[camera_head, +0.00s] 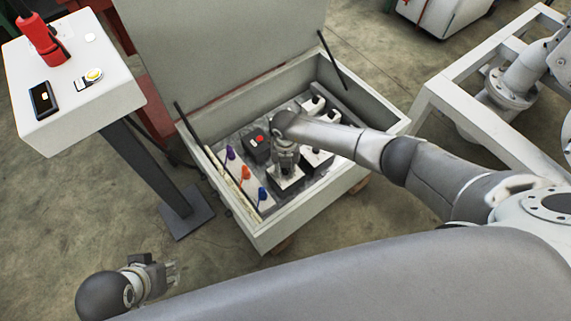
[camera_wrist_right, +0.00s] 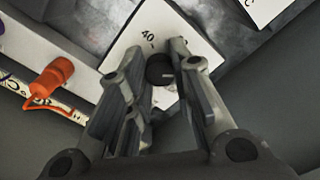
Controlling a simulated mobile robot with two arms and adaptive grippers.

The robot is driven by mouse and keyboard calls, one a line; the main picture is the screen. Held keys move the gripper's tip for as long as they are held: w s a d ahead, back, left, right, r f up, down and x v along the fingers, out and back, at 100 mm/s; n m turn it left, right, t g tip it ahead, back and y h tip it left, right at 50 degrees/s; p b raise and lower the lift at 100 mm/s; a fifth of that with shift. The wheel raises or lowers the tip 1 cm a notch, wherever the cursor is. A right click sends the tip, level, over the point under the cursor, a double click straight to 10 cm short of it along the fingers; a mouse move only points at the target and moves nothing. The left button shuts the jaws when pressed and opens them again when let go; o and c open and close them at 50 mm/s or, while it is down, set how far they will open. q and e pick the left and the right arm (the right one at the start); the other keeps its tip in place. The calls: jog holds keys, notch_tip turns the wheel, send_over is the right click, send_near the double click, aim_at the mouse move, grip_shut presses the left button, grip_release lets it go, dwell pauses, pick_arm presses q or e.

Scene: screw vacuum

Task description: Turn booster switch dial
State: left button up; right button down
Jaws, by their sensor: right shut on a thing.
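The dial (camera_wrist_right: 160,72) is a dark round knob on a white plate (camera_wrist_right: 126,55) with a printed "40" mark. In the head view the plate (camera_head: 287,187) lies inside the open grey box (camera_head: 312,207), and the dial is hidden under my right gripper (camera_head: 286,163). My right gripper points down into the box; in the right wrist view its fingers stand on both sides of the dial, shut on it. My left gripper (camera_head: 168,276) hangs at the lower left, away from the box; its finger gap is too small to judge.
Purple (camera_head: 230,153), orange (camera_head: 245,172) and blue (camera_head: 262,193) plugs stand left of my right gripper. A red button box (camera_head: 257,146) is close beside it. The raised lid (camera_head: 220,55) stands behind. A pedestal (camera_head: 75,112) is at left, a white frame (camera_head: 450,105) at right.

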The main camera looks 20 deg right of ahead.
jog(key=shift+m, duration=0.6)
jog(key=c, duration=1.2)
grip_release()
jog(key=shift+c, duration=0.2)
jog(key=shift+r, duration=0.1)
notch_tip(320, 180, up, 12)
